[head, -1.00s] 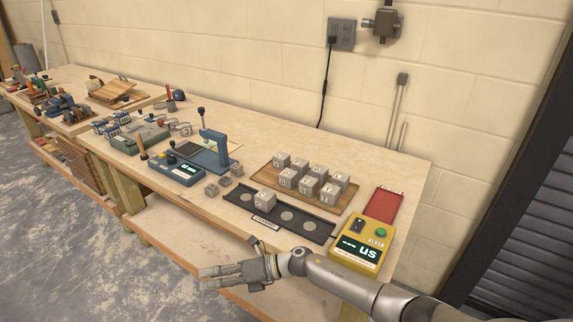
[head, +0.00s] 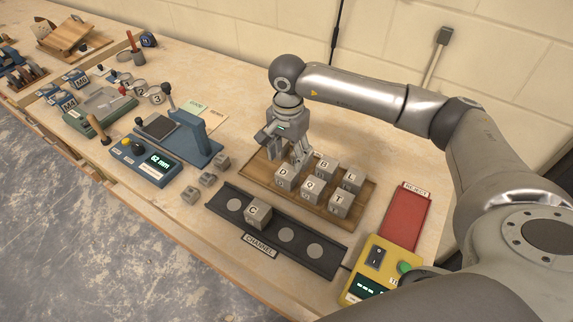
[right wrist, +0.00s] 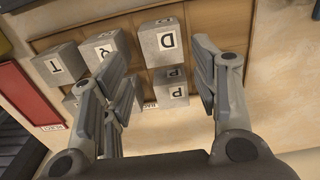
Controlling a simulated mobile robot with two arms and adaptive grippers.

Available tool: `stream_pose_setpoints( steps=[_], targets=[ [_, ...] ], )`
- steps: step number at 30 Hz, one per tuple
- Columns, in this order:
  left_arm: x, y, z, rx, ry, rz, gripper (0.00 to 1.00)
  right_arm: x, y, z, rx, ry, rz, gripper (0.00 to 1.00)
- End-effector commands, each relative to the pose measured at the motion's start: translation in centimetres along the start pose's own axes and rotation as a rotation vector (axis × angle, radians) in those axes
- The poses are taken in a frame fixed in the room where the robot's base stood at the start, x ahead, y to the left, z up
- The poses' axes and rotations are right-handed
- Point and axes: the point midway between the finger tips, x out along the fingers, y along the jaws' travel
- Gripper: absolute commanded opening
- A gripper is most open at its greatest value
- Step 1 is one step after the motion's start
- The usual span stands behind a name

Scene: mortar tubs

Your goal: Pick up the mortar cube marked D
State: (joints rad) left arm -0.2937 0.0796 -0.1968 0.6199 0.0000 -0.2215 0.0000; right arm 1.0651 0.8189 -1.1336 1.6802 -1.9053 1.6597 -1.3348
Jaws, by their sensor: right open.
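The mortar cube marked D (head: 285,175) is a grey block on the front left of the wooden board (head: 255,166), among several lettered cubes. My right gripper (head: 299,157) points down over the board's back left, just behind the D cube, and is open. In the right wrist view the D cube (right wrist: 160,43) lies beyond the open fingers (right wrist: 160,70), with its letter up. The cube marked P (right wrist: 172,88) shows between the fingers. The Q cube (right wrist: 102,50) stands beside D, partly behind a finger. My left gripper is out of view.
A cube marked C (head: 257,213) sits on the dark channel tray (head: 320,258) in front of the board. A red reject tray (head: 405,218) and a yellow device (head: 375,262) stand at right. A blue gauge (head: 205,145) and small blocks (head: 206,180) stand at left.

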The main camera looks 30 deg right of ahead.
Motion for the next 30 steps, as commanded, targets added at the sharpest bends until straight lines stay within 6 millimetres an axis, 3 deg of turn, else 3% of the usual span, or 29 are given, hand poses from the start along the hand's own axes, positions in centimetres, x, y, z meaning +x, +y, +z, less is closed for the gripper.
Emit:
stream_pose_setpoints(
  steps=[3,7,12,19,29,30],
  targets=[
    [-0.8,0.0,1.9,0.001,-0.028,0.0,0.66,1.9,0.0,0.1,0.003,-0.004,0.003,0.55],
    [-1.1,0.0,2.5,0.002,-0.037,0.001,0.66,3.2,0.0,0.1,0.003,-0.004,0.001,0.55],
    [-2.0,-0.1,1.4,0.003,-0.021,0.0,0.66,4.4,-0.1,0.0,0.004,-0.005,0.002,0.55],
    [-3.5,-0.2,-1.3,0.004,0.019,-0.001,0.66,7.8,-0.3,-0.1,0.005,-0.006,0.002,0.55],
    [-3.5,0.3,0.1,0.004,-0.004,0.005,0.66,8.8,-0.4,-0.1,0.003,-0.004,-0.002,0.55],
    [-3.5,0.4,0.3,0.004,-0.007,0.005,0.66,8.8,-0.4,-0.1,0.004,-0.004,-0.002,0.52]
  ],
)
